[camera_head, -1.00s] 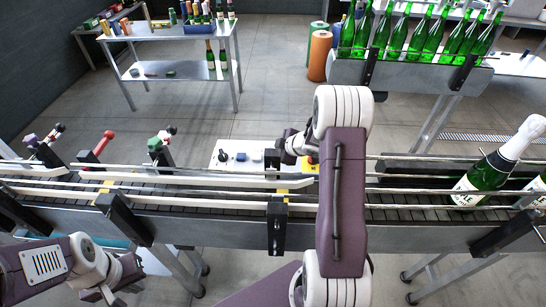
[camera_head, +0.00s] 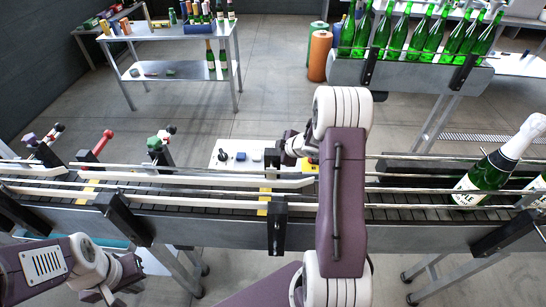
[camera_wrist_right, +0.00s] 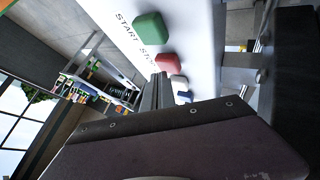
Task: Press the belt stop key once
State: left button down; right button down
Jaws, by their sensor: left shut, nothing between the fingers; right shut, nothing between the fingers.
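The control panel (camera_head: 228,147) is a white box behind the belt, partly hidden by my right arm. In the right wrist view it (camera_wrist_right: 198,30) carries a green key (camera_wrist_right: 150,26) beside the word START and a red stop key (camera_wrist_right: 168,64) beside the word STOP. My right gripper (camera_wrist_right: 160,82) is shut and empty, its dark fingertips close beside the red key; whether they touch it I cannot tell. In the head view the red key is hidden behind my right arm. My left gripper (camera_head: 112,289) is shut and empty at the lower left, in front of the conveyor.
The conveyor (camera_head: 160,222) with its guide rails runs across the view. A foil-topped green bottle (camera_head: 490,172) stands on it at right. Coloured-knob posts (camera_head: 160,145) stand left of the panel. A white key (camera_wrist_right: 180,84) adjoins the red one.

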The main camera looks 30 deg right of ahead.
jog(key=shift+f+b, duration=0.45)
jog(key=shift+f, duration=0.1)
dwell(0.5)
jog(key=shift+r, duration=0.15)
jog(key=shift+r+p, duration=0.85)
jog(key=shift+p, duration=0.25)
notch_tip(320, 180, up, 5)
jog(key=p, duration=0.5)
jog(key=shift+r, duration=0.1)
dwell(0.4)
